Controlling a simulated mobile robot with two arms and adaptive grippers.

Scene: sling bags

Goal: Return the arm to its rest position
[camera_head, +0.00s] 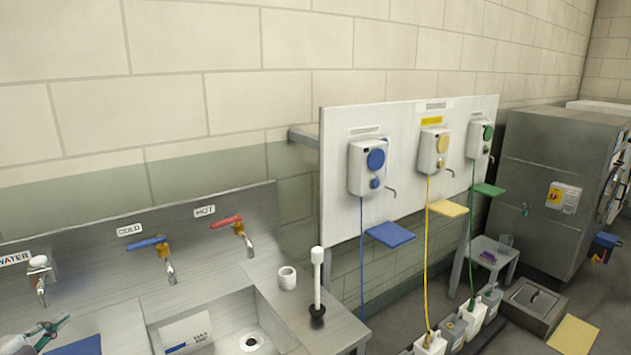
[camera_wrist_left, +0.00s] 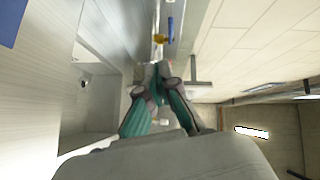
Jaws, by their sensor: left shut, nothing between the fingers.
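My left gripper (camera_head: 58,325) shows at the lower left edge of the head view, above the sink counter near the water tap. In the left wrist view the two green-padded fingers of my left gripper (camera_wrist_left: 160,72) come together at the tips with nothing between them. Most of my left arm is outside the head view. My right gripper is not in view.
A steel sink (camera_head: 225,322) has a blue cold tap (camera_head: 148,243) and a red hot tap (camera_head: 227,221) behind it. A white cup (camera_head: 287,278) and a plunger-like tool (camera_head: 317,280) stand on the right counter. A dispenser board (camera_head: 340,130) is further right.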

